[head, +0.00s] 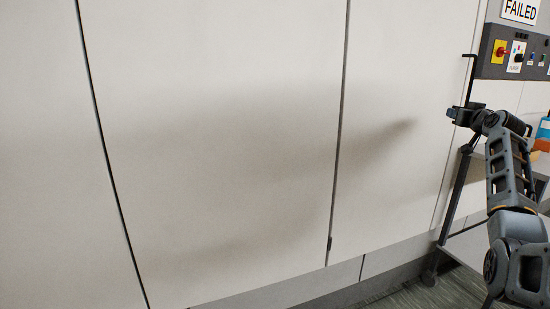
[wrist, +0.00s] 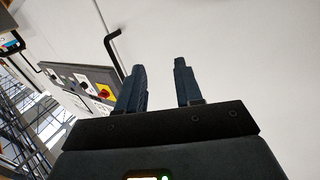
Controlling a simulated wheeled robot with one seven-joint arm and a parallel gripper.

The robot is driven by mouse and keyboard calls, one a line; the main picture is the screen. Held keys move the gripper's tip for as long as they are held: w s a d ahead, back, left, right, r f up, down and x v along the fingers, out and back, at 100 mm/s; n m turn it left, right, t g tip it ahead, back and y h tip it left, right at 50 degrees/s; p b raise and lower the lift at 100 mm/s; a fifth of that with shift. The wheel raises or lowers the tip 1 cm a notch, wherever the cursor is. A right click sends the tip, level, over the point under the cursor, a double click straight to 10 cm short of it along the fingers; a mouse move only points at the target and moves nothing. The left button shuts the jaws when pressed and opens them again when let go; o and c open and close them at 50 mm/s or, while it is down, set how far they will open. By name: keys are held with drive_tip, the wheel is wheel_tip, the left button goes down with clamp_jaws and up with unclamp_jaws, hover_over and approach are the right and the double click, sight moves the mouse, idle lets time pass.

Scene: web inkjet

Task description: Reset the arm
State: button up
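My gripper (wrist: 160,75) shows in the wrist view with its two dark fingers apart and nothing between them. In the head view my arm reaches up on the right side, and my gripper (head: 460,115) is at its far end, in front of the pale cabinet panels (head: 230,130). The gripper is small there, and its fingers are hard to make out.
A grey control panel (head: 496,72) with a yellow and red switch (head: 500,52) is on the right, under a "FAILED" sign (head: 521,10). A black bent handle (wrist: 112,45) stands near the gripper. A dark-framed table (head: 455,195) stands behind the arm. Floor (head: 440,295) shows at the lower right.

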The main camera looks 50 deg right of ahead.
drive_tip(key=w+a+f+n+t+y, duration=0.1)
drive_tip(key=w+a+f, duration=0.7)
drive_tip(key=a+f, duration=0.25)
drive_tip(key=w+a+f+t+y, duration=0.1)
drive_tip(key=w+a+f+y, duration=0.1)
drive_tip(key=w+a+f, duration=0.75)
drive_tip(key=a+f+n+t+y, duration=0.1)
drive_tip(key=a+f, duration=0.4)
drive_tip(key=a, duration=0.5)
drive_tip(key=a+f+n+y, duration=0.1)
drive_tip(key=a+f, duration=0.4)
drive_tip(key=a, duration=0.5)
drive_tip(key=a+f+n+t+y, duration=0.1)
drive_tip(key=a+f, duration=0.4)
drive_tip(key=a, duration=0.5)
drive_tip(key=s+a+r+n+t+y, duration=0.1)
drive_tip(key=s+a+r+n+y, duration=0.15)
drive_tip(key=s+a, duration=0.9)
drive_tip(key=s+a+r+n+t+y, duration=0.1)
drive_tip(key=s+a+n+y, duration=0.25)
drive_tip(key=s+a, duration=0.85)
drive_tip(key=s+a+r+n+y, duration=0.2)
drive_tip(key=s+a+r+y, duration=0.1)
drive_tip(key=a+r, duration=0.3)
wheel_tip(320, 180, up, 16)
drive_tip(key=p, duration=1.5)
drive_tip(key=shift+s+a, duration=0.15)
drive_tip(key=shift+a, duration=0.05)
drive_tip(key=shift+d+f, duration=0.15)
